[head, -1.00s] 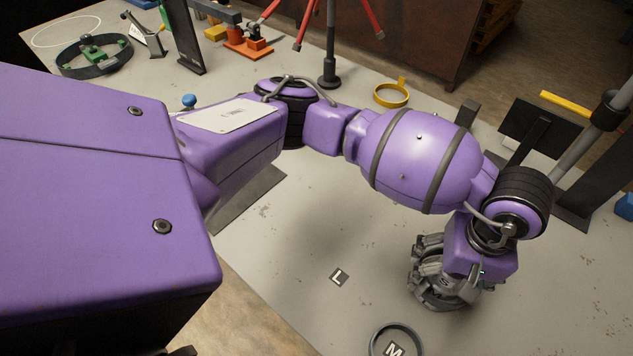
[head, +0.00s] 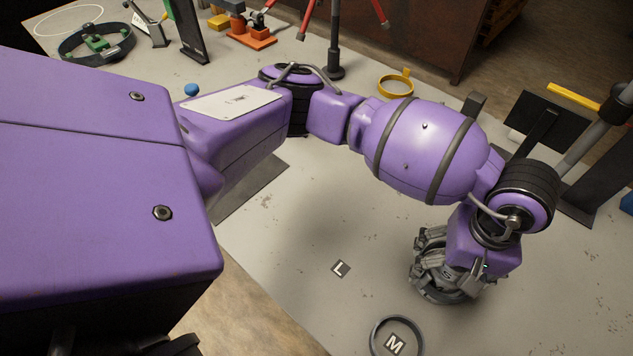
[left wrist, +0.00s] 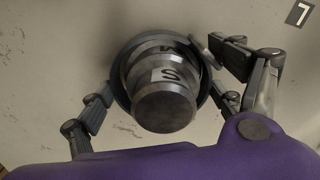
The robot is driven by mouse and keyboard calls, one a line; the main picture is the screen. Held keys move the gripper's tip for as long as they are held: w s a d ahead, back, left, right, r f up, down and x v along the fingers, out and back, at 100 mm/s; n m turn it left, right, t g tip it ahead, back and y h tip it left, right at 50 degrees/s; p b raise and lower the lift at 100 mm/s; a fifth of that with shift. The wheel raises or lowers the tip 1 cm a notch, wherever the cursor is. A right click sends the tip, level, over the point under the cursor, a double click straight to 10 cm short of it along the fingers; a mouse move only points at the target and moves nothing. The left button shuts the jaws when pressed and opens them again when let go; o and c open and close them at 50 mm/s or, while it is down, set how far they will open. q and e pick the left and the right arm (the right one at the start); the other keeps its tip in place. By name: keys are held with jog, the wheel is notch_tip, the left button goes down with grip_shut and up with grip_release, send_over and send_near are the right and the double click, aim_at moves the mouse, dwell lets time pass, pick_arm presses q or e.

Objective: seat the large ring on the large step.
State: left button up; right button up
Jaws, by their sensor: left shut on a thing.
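The reel (left wrist: 165,107) is a stepped grey steel piece with an S mark on its upper part. In the head view the reel (head: 448,274) shows only partly between my fingers. A dark ring, which I take for the large ring (left wrist: 116,83), goes around the reel's lower part; in the head view the ring (head: 438,297) shows low under the fingers. My left gripper (head: 447,268) points down over the reel, shut on the ring, with its fingers (left wrist: 160,88) at either side. Whether the ring rests on the large step, I cannot tell. My right gripper is not in view.
The L mark (head: 340,269) lies on bare table. A smaller ring (head: 374,338) lies around the M mark (head: 395,344) at the front. A yellow ring (head: 383,87), a red-legged stand (head: 335,45) and a dark panel (head: 547,125) stand farther back.

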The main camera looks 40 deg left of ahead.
pick_arm(q)
jog(key=shift+f+b, duration=0.7)
jog(key=shift+f, duration=0.4)
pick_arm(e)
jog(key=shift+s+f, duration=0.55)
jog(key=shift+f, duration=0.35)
pick_arm(q)
jog(key=shift+w+f+b, duration=0.1)
jog(key=shift+f+b, duration=0.2)
jog(key=shift+b, duration=0.25)
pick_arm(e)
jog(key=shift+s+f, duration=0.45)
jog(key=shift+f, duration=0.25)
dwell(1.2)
pick_arm(q)
jog(key=o, duration=1.3)
